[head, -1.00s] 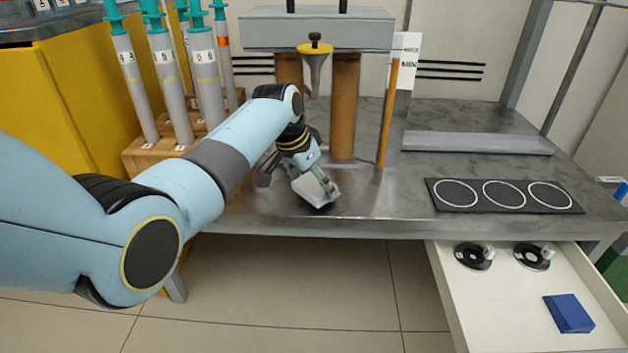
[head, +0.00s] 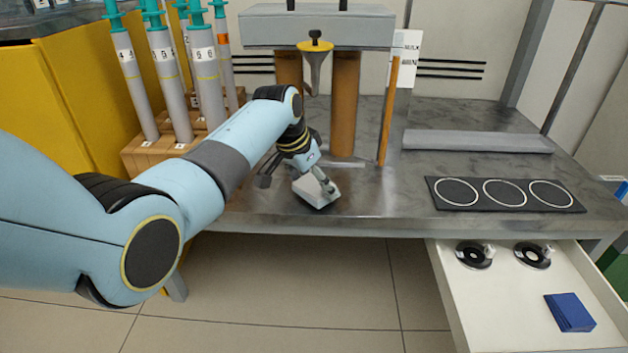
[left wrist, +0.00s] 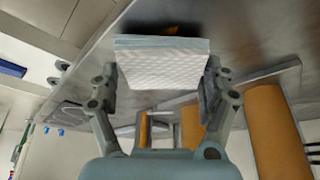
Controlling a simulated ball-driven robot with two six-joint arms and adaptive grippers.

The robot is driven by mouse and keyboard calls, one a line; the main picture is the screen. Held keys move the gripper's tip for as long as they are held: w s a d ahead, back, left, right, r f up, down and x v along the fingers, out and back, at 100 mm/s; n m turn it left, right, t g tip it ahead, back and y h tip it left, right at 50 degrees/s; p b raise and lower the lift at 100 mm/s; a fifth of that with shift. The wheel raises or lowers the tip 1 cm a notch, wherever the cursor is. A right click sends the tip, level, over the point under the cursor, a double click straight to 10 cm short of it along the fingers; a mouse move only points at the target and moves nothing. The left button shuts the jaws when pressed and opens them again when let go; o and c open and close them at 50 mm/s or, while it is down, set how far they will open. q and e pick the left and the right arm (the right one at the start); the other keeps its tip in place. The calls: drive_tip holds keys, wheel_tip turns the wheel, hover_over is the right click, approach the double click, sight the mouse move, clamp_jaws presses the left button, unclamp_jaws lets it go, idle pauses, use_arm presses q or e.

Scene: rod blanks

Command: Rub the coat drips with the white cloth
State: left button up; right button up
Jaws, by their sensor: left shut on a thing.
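The white cloth (left wrist: 163,68) is a thick folded pad with a quilted face, held between the two fingers of my left gripper (left wrist: 160,85). In the head view the cloth (head: 318,192) is tilted at the metal bench top, near the front edge. My left gripper (head: 322,182) is shut on it from above. I cannot tell whether the cloth's underside touches the bench. No drips can be made out clearly; the cloth and gripper hide the surface under them. My right gripper is not in view.
Brown columns (head: 346,105) under a grey block and a thin orange rod (head: 388,115) stand behind the cloth. A black plate with white rings (head: 503,194) lies right. An open drawer (head: 500,295) holds a blue stack (head: 569,312). Syringes stand in a wooden rack (head: 150,158) at left.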

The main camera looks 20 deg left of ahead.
sight(295, 185)
use_arm(q)
drive_tip(key=shift+f, duration=0.6)
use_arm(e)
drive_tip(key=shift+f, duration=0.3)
use_arm(q)
drive_tip(key=shift+s+a+r+p, duration=0.2)
drive_tip(key=shift+a+p, duration=0.1)
drive_tip(key=shift+a, duration=0.35)
drive_tip(key=shift+s+a+r+p, duration=0.15)
drive_tip(key=shift+a+p, duration=0.1)
drive_tip(key=shift+a, duration=0.35)
drive_tip(key=shift+s+a+f, duration=0.15)
drive_tip(key=shift+s+a, duration=0.05)
drive_tip(key=shift+a, duration=0.4)
drive_tip(key=shift+f+p, duration=0.2)
drive_tip(key=shift+p, duration=0.15)
drive_tip(key=shift+w+d+f, duration=0.15)
drive_tip(key=shift+w+d, duration=0.05)
drive_tip(key=shift+d, duration=0.75)
drive_tip(key=shift+w+d+f, duration=0.1)
drive_tip(key=shift+w+d, duration=0.1)
drive_tip(key=shift+d, duration=0.75)
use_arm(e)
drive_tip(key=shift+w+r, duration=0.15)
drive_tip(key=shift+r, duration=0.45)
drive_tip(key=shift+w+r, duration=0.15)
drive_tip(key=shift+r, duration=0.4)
